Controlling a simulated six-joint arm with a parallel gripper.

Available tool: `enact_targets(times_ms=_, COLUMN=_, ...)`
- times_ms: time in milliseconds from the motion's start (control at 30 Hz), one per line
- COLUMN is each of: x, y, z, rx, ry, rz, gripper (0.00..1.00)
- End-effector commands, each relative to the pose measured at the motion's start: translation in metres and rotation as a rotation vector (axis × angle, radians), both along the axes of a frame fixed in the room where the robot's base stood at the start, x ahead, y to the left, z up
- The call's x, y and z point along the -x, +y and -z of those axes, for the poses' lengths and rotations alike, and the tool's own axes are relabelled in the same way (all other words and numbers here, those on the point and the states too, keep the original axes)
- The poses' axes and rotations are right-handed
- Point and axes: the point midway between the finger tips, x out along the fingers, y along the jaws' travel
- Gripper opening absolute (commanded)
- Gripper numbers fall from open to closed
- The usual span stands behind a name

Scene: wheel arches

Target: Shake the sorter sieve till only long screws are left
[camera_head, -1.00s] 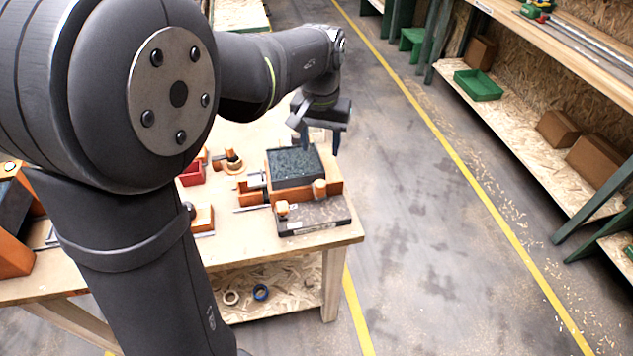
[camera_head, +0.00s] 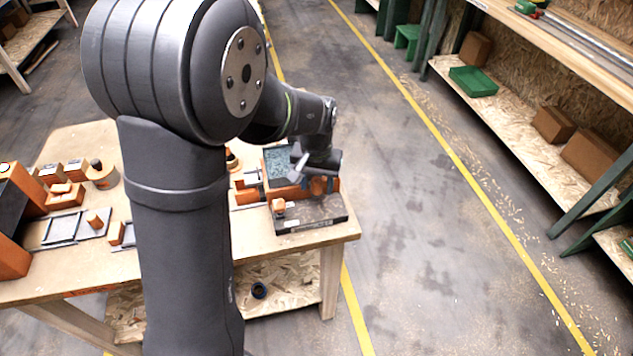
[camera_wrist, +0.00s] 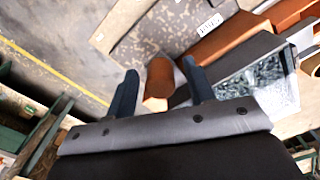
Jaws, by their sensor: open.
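The sorter sieve stands at the right end of the bench. In the head view its tray (camera_head: 279,160) is partly hidden by my gripper, in an orange frame. In the wrist view the tray (camera_wrist: 257,84) shows at right, with small dark pieces inside; long and short screws cannot be told apart. A brown-orange cylindrical handle (camera_wrist: 159,78) appears between the fingers of my open gripper (camera_wrist: 160,67). I cannot tell whether either finger touches it. In the head view my gripper (camera_head: 308,178) is low over the sorter's near right part, its fingers not clear.
A dark grey plate (camera_head: 311,213) with a small orange block (camera_head: 278,206) lies at the bench's front right edge. Orange blocks and metal frames (camera_head: 62,229) lie on the left of the bench (camera_head: 150,270). A shelf with a green bin (camera_head: 474,81) stands right, across a clear aisle.

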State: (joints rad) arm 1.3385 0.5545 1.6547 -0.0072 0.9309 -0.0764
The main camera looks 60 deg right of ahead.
Motion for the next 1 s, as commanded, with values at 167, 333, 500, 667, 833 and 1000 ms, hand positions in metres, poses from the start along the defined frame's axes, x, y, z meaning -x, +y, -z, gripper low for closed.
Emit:
enact_targets(times_ms=167, x=0.000, y=0.000, z=0.000, rx=0.000, ry=0.000, rz=0.000, gripper=0.33)
enact_targets(times_ms=333, x=0.000, y=0.000, z=0.000, rx=0.000, ry=0.000, rz=0.000, gripper=0.00)
enact_targets(times_ms=500, x=0.001, y=-0.001, z=-0.001, rx=0.000, ry=0.000, rz=0.001, gripper=0.00)
enact_targets(times_ms=667, x=0.015, y=-0.016, z=0.000, rx=0.000, ry=0.000, rz=0.003, gripper=0.00)
enact_targets(times_ms=833, x=0.026, y=-0.026, z=0.000, rx=-0.001, ry=0.000, rz=0.000, gripper=0.00)
enact_targets(times_ms=1000, x=0.025, y=-0.026, z=-0.001, rx=-0.001, ry=0.000, rz=-0.001, gripper=0.00)
